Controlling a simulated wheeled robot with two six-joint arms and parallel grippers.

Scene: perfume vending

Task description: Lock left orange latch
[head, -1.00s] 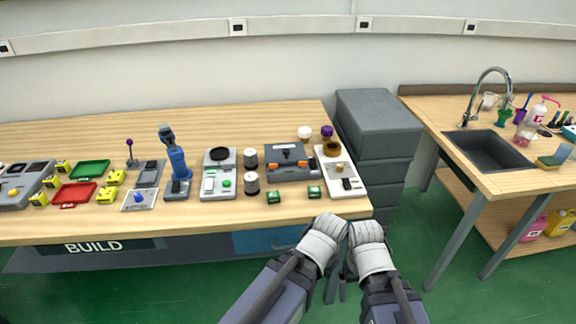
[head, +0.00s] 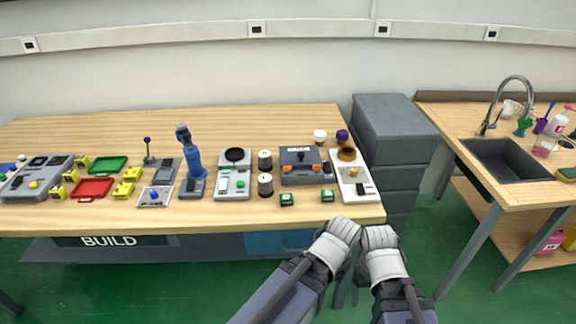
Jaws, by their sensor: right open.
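A dark grey case (head: 300,156) stands near the right end of the wooden bench. Two small orange latches show on its front: the left latch (head: 287,168) and the right latch (head: 317,167). Whether each is locked is too small to tell. My left gripper (head: 342,229) and right gripper (head: 379,237) are side by side in front of the bench's near edge, below and to the right of the case. Neither touches the case. The right gripper is open and looks empty. The fingers of the left gripper cannot be made out.
Grey drawers (head: 395,130) stand beyond the bench's right end. A sink (head: 505,160) is farther right.

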